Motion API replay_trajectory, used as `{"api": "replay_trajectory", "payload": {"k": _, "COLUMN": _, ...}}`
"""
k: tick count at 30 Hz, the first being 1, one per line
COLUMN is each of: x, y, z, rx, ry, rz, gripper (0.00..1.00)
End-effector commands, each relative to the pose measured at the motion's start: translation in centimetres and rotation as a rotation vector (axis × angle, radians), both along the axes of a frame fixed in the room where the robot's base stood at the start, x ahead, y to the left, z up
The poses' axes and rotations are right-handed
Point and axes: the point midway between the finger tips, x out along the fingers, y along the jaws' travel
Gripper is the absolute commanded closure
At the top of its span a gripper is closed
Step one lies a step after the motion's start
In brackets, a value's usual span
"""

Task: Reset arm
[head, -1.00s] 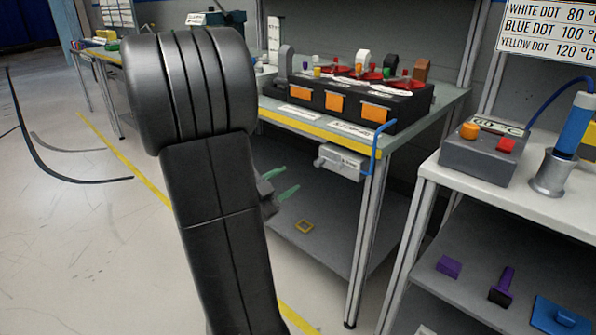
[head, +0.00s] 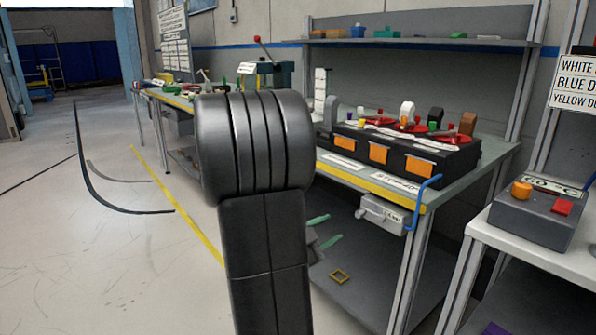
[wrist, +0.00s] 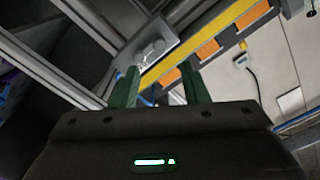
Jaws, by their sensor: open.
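My gripper (head: 323,231) shows in the head view only as two green fingertips, just right of my dark arm, which hides the rest. In the wrist view the gripper (wrist: 160,90) has its two green fingers apart with nothing between them. Beyond the fingers are the yellow bench edge and orange panels of the dashboard module. The black dashboard module (head: 400,150) stands on the bench in the head view, with orange panels in front and red discs and several coloured pieces on top. My gripper is apart from it, lower and to the left in the picture.
A grey box (head: 384,214) with a blue handle hangs under the bench edge. A grey control box (head: 538,212) sits on the white table at right. Open floor (head: 110,260) lies at left.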

Motion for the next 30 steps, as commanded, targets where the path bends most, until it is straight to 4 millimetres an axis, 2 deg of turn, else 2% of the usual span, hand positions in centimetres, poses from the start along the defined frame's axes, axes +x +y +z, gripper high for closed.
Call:
{"api": "replay_trajectory", "payload": {"k": 12, "x": 4.5, "y": -6.0, "z": -0.2, "rx": 0.0, "ry": 0.0, "rz": -0.004, "gripper": 0.59}}
{"api": "replay_trajectory", "payload": {"k": 18, "x": 6.3, "y": -8.1, "z": -0.1, "rx": -0.001, "ry": -0.001, "rz": -0.002, "gripper": 0.59}}
{"api": "replay_trajectory", "payload": {"k": 30, "x": 6.4, "y": -8.3, "z": -0.3, "rx": -0.036, "ry": 0.046, "rz": 0.0, "gripper": 0.59}}
